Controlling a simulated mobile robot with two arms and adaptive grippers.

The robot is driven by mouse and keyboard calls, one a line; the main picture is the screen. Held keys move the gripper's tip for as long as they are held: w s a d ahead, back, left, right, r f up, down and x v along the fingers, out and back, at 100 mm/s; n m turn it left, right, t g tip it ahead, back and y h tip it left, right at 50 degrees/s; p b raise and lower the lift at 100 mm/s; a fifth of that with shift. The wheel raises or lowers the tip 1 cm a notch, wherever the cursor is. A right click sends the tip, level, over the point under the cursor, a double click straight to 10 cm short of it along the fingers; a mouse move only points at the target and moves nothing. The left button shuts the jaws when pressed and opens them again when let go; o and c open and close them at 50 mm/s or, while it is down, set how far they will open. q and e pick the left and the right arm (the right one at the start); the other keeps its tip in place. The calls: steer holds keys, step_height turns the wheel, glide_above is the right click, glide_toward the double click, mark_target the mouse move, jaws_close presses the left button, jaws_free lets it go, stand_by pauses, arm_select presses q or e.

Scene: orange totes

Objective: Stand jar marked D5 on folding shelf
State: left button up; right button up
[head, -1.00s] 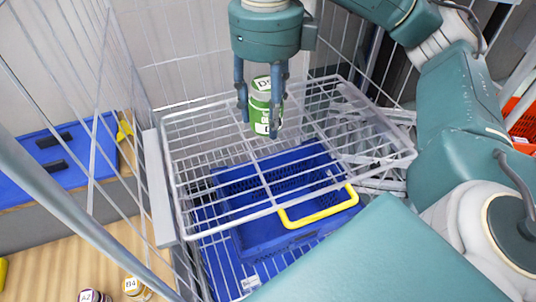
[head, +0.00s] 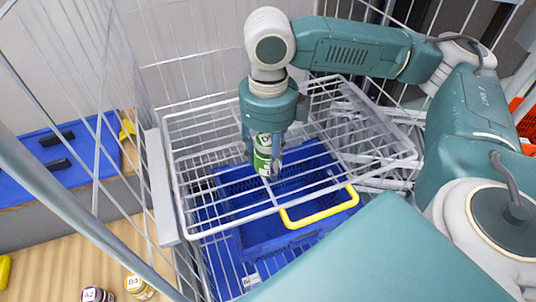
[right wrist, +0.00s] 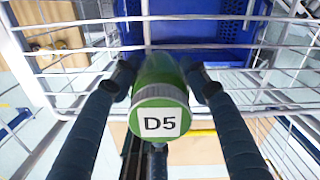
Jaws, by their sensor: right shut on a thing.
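The green jar marked D5 (head: 263,154) is upright between the fingers of my right gripper (head: 264,160) in the head view. In the right wrist view its lid with the D5 label (right wrist: 159,122) faces the camera, and the right gripper (right wrist: 160,85) is shut on its sides. The folding shelf (head: 205,148) is a white wire rack inside a wire cage. The jar is over the middle of this shelf; I cannot tell whether its base touches the wires. My left gripper is not in view.
A blue basket (head: 225,235) with a yellow handle (head: 318,216) lies below the shelf. Jars marked A2 (head: 93,295) and B4 (head: 137,287) stand on the wooden floor at lower left. Cage wires rise around the shelf. The shelf's wire surface looks free around the jar.

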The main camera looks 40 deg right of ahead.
steer(key=o, duration=1.5)
steer(key=shift+f, duration=0.1)
steer(key=shift+c, duration=0.2)
step_height(320, 180, up, 12)
steer(key=shift+r+b, duration=0.15)
steer(key=shift+b, duration=0.35)
